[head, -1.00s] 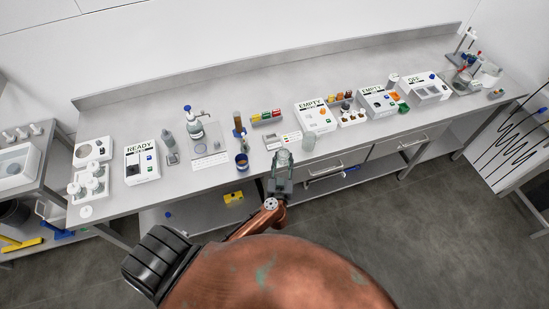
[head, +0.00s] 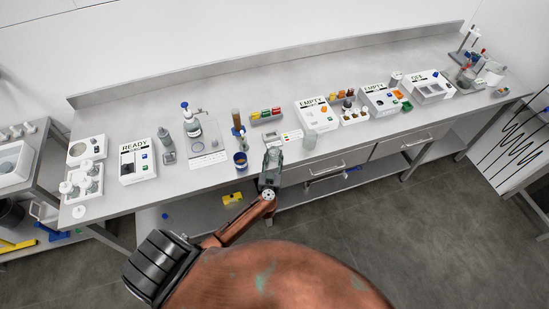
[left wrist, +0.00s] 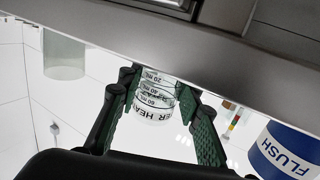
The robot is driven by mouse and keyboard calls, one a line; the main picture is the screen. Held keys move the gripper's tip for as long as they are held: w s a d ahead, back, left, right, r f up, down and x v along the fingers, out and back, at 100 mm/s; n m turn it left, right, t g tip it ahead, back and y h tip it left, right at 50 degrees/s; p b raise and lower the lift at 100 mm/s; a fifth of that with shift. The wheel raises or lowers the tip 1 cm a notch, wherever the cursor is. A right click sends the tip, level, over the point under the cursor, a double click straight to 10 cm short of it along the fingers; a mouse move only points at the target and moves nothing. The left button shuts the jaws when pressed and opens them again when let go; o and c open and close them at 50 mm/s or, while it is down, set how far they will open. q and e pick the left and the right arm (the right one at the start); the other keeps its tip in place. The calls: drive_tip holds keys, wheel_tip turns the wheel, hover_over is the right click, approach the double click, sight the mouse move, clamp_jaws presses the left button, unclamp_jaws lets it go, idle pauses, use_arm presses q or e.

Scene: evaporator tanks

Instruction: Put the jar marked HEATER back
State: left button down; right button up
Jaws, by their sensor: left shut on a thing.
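My left gripper (head: 271,158) is at the front edge of the long steel bench, near its middle. In the left wrist view its green-padded fingers (left wrist: 163,105) are shut around a clear jar (left wrist: 155,97). The jar has mL marks and black lettering that reads in part "ER HEA"; the rest of the lettering is hidden. In the head view the jar is small and mostly hidden by the gripper. My right gripper is not in view.
A blue FLUSH cup (left wrist: 285,152) stands left of the gripper in the head view (head: 240,160). A clear beaker (head: 309,139) stands to its right. White units marked READY (head: 137,162), EMPTY (head: 312,113) and OFF (head: 430,86) line the bench (head: 215,182).

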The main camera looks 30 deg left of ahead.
use_arm(q)
drive_tip(key=c, duration=1.4)
unclamp_jaws()
drive_tip(key=shift+r, duration=0.15)
drive_tip(key=p+v, duration=0.1)
drive_tip(key=v, duration=1.1)
